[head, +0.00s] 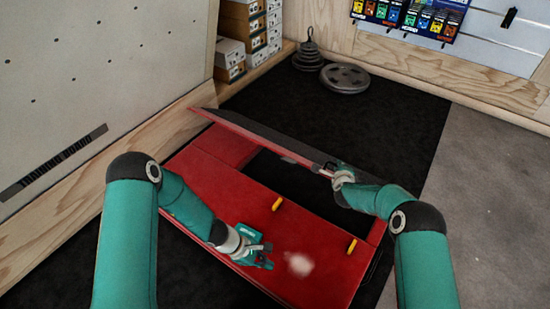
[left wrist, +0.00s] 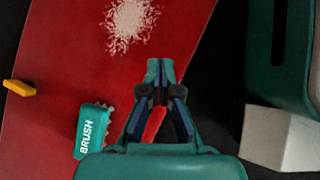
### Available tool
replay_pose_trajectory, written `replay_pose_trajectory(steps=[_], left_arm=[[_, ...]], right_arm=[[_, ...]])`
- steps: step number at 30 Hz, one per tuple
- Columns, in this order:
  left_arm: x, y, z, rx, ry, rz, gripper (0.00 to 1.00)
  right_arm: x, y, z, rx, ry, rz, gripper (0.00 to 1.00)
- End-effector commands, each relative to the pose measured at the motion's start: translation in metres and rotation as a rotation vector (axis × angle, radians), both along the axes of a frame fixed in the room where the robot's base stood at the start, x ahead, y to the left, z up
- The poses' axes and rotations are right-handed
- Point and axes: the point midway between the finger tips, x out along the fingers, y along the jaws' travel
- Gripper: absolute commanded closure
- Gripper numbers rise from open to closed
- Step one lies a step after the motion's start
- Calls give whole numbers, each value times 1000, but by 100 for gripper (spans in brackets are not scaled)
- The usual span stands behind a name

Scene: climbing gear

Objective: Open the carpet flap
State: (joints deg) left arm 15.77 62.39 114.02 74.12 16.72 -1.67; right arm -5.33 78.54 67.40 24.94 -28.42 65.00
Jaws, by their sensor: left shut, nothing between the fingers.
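The carpet flap (head: 262,134) is a long panel with a red edge and a dark grey face. It stands raised and tilted along the far side of the red pad (head: 315,272). My right gripper (head: 331,169) is at the flap's right end, apparently touching it; its fingers are too small to read. My left gripper (head: 268,256) is low over the near part of the pad. In the left wrist view the left gripper (left wrist: 161,68) has its fingertips together, with nothing between them.
A teal brush (left wrist: 93,131) lies on the pad beside my left gripper. White chalk (head: 299,264) and yellow tabs (head: 278,204) (head: 351,246) are on the pad. Weight plates (head: 345,78) lie behind on the black mat (head: 408,104). Boxes (head: 240,35) and a climbing wall (head: 95,75) bound the left.

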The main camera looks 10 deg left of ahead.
Motion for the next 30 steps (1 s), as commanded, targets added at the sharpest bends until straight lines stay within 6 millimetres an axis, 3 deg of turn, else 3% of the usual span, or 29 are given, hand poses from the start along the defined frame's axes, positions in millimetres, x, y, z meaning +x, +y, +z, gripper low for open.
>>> replay_pose_trajectory(steps=[7,12,15,22,30], left_arm=[[115,7,22,-240,-43,501,100],[190,40,46,-398,-132,809,100],[221,62,59,-468,-188,947,100],[255,94,74,-548,-262,1109,100],[276,89,67,-556,-271,1124,100]], right_arm=[[1,-5,0,1,-2,-11,100],[1,-5,0,1,-2,-11,100],[1,-5,0,1,-2,-11,100],[1,-5,0,1,-2,-11,100],[1,-5,0,0,-2,-10,100]])
